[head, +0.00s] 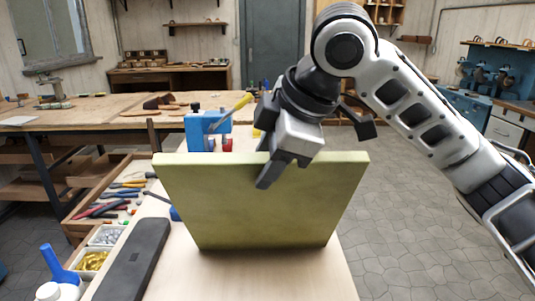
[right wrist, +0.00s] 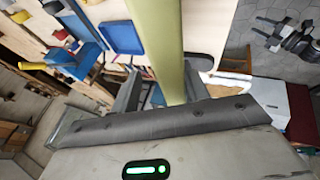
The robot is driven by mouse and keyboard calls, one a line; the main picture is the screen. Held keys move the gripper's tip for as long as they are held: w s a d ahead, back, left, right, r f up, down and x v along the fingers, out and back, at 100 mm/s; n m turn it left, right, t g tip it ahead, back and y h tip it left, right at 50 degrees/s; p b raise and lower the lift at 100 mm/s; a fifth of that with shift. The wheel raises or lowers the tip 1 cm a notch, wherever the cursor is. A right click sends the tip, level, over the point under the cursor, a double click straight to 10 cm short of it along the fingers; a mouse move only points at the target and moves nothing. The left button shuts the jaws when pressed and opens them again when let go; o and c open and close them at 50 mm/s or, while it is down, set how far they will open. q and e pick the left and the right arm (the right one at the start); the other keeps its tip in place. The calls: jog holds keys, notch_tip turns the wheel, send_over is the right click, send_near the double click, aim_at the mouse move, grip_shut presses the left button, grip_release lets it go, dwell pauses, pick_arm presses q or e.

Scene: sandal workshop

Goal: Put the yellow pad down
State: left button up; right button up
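The yellow pad (head: 262,205) is a thick yellow-green slab standing upright on edge on the pale tabletop, its broad face towards me. Its lower edge appears to touch the table. My right gripper (head: 272,165) is above its top edge, with one dark finger in front of the broad face. In the right wrist view the pad (right wrist: 168,50) runs between the fingers of this gripper (right wrist: 163,90). A gap shows between the left finger and the pad, while the right finger is close beside it. My left gripper is not in view.
A long black case (head: 135,262) lies left of the pad. A wooden tray (head: 95,195) holds pliers and small parts. A blue device (head: 203,130) stands behind the pad. A white bottle with a blue top (head: 57,275) is at the front left. Bare tabletop (head: 270,282) lies before the pad.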

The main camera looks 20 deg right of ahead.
jog(key=shift+r, duration=0.1)
jog(key=v, duration=1.2)
dwell(0.4)
